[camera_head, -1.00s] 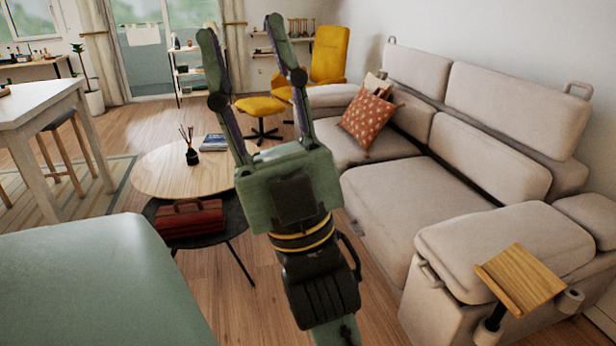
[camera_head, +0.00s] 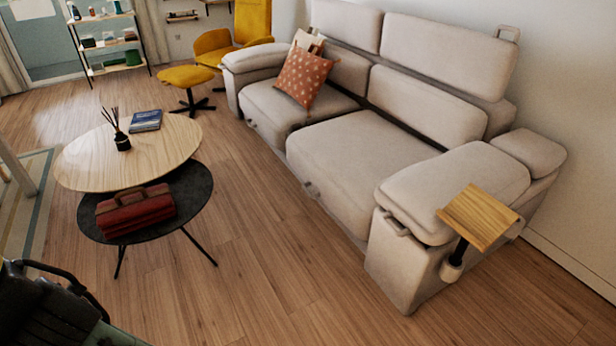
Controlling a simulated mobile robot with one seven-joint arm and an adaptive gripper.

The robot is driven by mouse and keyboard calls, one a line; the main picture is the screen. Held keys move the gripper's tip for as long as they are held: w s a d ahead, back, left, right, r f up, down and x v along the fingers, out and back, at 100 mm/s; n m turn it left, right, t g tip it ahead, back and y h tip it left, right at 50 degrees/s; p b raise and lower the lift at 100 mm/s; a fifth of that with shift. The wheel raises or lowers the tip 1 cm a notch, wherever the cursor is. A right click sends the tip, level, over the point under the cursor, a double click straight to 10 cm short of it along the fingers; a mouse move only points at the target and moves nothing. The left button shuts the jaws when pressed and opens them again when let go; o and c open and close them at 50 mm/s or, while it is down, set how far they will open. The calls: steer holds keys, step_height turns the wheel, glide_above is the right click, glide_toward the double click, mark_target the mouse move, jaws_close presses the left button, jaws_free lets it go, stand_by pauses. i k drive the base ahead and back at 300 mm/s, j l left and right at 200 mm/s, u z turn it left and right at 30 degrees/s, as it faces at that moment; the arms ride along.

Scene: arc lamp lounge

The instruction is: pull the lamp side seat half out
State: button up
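The beige sofa has two seats: a far seat (camera_head: 262,102) under the patterned cushion, and a near seat (camera_head: 362,165) beside the near armrest. A small pull loop (camera_head: 311,188) shows on the near seat's front, and another pull loop (camera_head: 252,124) on the far seat's front. No lamp is in view, so I cannot tell which seat is the lamp side one. Part of my arm shows at the lower left corner, well apart from the sofa. My gripper's fingers are out of view.
A round two-level coffee table (camera_head: 90,165) holds a red case (camera_head: 136,212), a book and a reed diffuser. A wooden tray (camera_head: 478,215) stands by the near armrest (camera_head: 455,185). A yellow chair and footstool (camera_head: 185,76) are behind. Floor before the sofa is clear.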

mark_target(344, 159)
steer(key=i+l, duration=0.1)
steer(key=i, duration=0.35)
steer(key=i+l+u, duration=0.1)
steer(key=i, duration=0.4)
steer(key=i+l, duration=0.15)
steer(key=i, duration=0.3)
steer(key=i+l+u, duration=0.1)
steer(key=i, duration=0.35)
steer(key=i+l, duration=0.2)
steer(key=i, duration=0.25)
steer(key=j+u, duration=0.05)
